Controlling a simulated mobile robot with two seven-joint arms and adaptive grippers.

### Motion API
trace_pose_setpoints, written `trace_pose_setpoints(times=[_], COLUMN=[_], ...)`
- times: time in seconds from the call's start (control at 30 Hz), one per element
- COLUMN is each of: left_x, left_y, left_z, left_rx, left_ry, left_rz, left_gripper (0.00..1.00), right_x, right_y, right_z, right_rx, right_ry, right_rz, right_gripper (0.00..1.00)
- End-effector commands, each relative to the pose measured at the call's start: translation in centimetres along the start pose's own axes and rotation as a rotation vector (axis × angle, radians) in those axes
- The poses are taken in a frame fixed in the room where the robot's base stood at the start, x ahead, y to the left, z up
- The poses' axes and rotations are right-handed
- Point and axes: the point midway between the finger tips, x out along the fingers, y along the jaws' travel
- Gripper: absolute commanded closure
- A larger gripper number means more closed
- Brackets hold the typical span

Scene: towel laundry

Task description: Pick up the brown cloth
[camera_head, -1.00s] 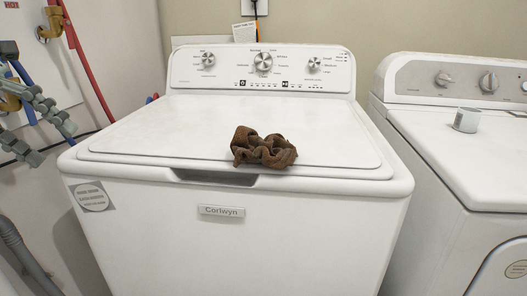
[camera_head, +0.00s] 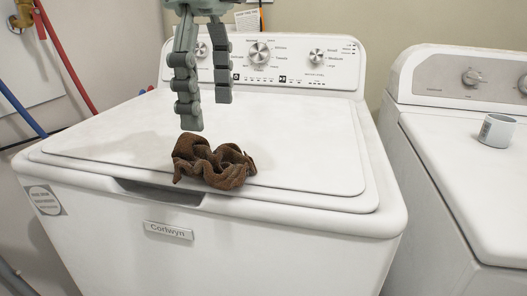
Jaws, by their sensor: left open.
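The brown cloth (camera_head: 222,166) lies crumpled on the front part of the closed white washer lid (camera_head: 310,150), just above the handle recess. My left gripper (camera_head: 208,115) hangs from the top of the view with its fingers pointing down. Its fingers are apart with nothing between them. The fingertips are above and behind the cloth in the picture, and the nearer one appears close to the cloth's top edge. I cannot tell the exact height gap. My right gripper does not show.
The washer's control panel (camera_head: 290,65) rises behind the lid. Red and blue hoses run along the left wall. The rest of the lid is clear.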

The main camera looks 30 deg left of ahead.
Motion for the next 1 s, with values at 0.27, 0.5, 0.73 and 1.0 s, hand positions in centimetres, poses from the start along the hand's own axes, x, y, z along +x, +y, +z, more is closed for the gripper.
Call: trace_pose_setpoints(times=[0.27, 0.5, 0.73, 1.0], left_x=[2.6, 5.9, 7.8, 7.8], left_y=[0.2, 0.8, 0.6, 0.6], left_z=[0.0, 0.3, 0.3, 0.3], left_rx=[-0.001, 0.0, -0.004, -0.004], left_ry=[-0.001, 0.001, 0.0, 0.0], left_rz=[0.005, 0.005, -0.001, -0.001], left_gripper=[0.23, 0.23, 0.23, 0.33], right_x=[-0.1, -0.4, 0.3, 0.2], right_y=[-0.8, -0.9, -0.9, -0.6], right_z=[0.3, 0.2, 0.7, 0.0], right_rx=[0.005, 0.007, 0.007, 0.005], right_ry=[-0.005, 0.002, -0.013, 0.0], right_rz=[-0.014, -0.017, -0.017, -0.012], right_gripper=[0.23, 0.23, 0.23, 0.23])
